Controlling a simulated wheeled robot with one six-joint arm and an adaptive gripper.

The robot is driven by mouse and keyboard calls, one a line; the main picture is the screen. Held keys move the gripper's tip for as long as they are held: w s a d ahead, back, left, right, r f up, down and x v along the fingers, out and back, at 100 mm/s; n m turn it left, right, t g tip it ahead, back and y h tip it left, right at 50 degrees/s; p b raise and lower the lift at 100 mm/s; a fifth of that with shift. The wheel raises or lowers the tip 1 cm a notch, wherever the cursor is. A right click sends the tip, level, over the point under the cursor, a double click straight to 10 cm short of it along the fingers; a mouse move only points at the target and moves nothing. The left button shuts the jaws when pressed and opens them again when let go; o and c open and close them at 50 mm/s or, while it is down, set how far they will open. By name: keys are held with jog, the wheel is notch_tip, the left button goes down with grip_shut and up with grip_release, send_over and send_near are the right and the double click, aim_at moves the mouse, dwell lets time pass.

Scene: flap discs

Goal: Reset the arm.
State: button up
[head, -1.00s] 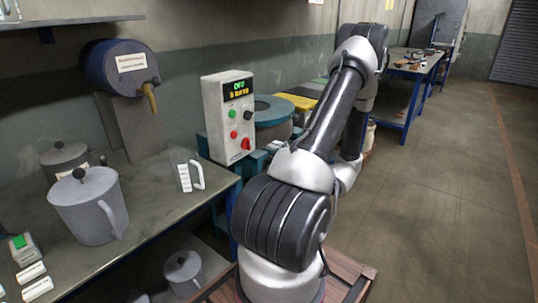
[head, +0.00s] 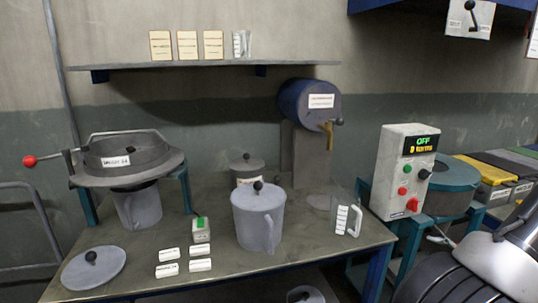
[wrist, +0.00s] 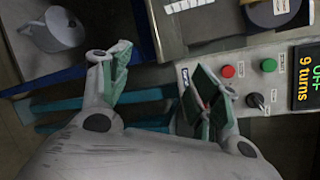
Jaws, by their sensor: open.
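My gripper (wrist: 162,78) shows in the wrist view with its two green-padded fingers spread and nothing between them. The control box (wrist: 225,90) lies beyond the right finger, with red and green buttons, a black knob and a display reading OFF, 9 turns. I cannot tell whether the finger touches it. In the head view the white control box (head: 394,175) stands at the right of the bench. Part of my arm shows at the lower right of the head view; the gripper is outside that view.
The bench (head: 225,270) holds a lidded grey jug (head: 258,220), a measuring jug (head: 346,215), white labelled blocks (head: 200,265) and a round lid (head: 93,268). A sieve (head: 125,157) with a red-knobbed lever stands left. A blue drum (head: 300,100) with a tap stands behind.

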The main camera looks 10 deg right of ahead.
jog(key=s+a+r+n+g+y, duration=0.1)
jog(key=s+a+r+n+g, duration=0.75)
jog(key=g, duration=0.45)
jog(key=w+a+r+n+t+h, duration=0.1)
jog(key=a+r+n+h, duration=0.2)
jog(key=a+r+n, duration=0.2)
jog(key=w+a+r+n+t+h, duration=0.1)
jog(key=a+r+n+h, duration=0.3)
jog(key=r, duration=0.8)
jog(key=shift+w+a+n+t, duration=0.35)
jog(key=shift+a+n+t, duration=0.25)
jog(key=shift+n, duration=0.65)
